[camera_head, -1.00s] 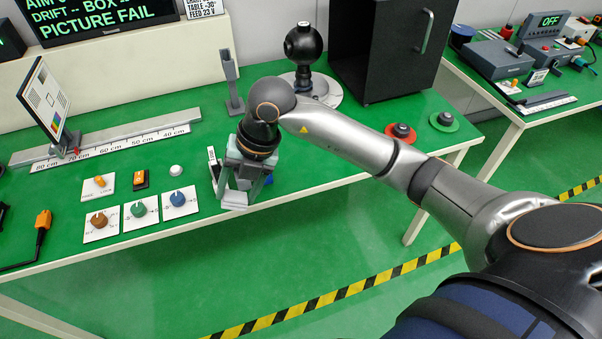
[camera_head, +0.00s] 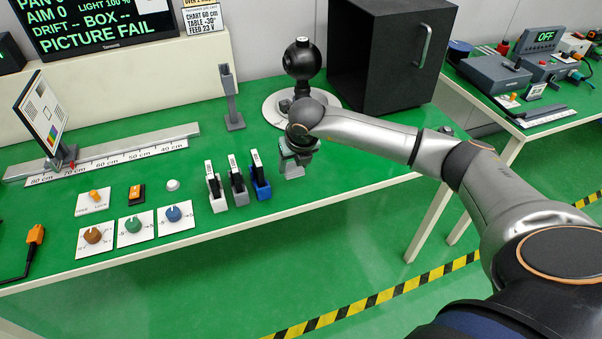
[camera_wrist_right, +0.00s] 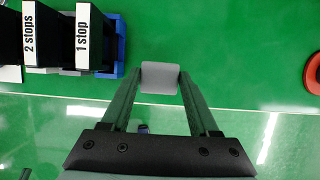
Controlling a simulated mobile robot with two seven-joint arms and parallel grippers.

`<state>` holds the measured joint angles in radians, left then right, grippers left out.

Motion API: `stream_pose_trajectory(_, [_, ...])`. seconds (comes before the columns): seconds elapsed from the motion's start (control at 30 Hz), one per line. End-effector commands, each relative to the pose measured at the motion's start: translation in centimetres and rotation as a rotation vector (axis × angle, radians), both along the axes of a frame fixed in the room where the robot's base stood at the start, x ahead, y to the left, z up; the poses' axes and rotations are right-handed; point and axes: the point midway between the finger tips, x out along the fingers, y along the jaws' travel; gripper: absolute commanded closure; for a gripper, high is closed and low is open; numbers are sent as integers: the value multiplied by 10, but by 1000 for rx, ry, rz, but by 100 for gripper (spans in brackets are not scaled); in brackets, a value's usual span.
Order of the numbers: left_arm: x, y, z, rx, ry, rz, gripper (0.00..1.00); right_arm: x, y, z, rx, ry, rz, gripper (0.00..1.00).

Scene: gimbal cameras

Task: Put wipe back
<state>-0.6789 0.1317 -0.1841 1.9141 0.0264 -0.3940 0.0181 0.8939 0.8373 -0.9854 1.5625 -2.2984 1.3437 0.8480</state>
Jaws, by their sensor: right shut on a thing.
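A light grey block-like piece, which I take to be the wipe (camera_head: 292,171), is between the fingertips of my right gripper (camera_head: 296,157). In the right wrist view the wipe (camera_wrist_right: 160,77) shows as a pale grey rounded rectangle pinched at the tips of the right gripper (camera_wrist_right: 160,88). It is over the green table top (camera_head: 330,173), near the front edge and right of the blue filter holder (camera_head: 261,188). I cannot tell whether it touches the table. My left gripper is not in view.
White (camera_head: 216,200) and grey (camera_head: 239,196) holders with dark plates stand left of the blue one. Behind are a grey upright post (camera_head: 229,95), a black ball-shaped camera (camera_head: 302,60) on a round base, and a black box (camera_head: 385,55). A red disc (camera_wrist_right: 313,74) lies right in the wrist view.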

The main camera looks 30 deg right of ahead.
Motion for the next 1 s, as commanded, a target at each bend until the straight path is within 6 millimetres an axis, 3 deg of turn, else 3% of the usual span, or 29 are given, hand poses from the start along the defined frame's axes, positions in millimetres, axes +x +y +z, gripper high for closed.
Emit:
stream_pose_trajectory(0.37, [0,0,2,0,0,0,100,6,-28,-35,-1,1,-3,83])
stream_pose_trajectory(0.53, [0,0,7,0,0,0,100,6,-25,-58,1,1,-1,83])
stream_pose_trajectory(0.9, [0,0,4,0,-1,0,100,7,-25,-64,1,-1,-1,83])
stream_pose_trajectory(0.93, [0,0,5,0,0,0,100,7,-25,-63,1,-1,-1,37])
stream_pose_trajectory(1.0, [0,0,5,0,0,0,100,7,-25,-63,1,-1,-1,29])
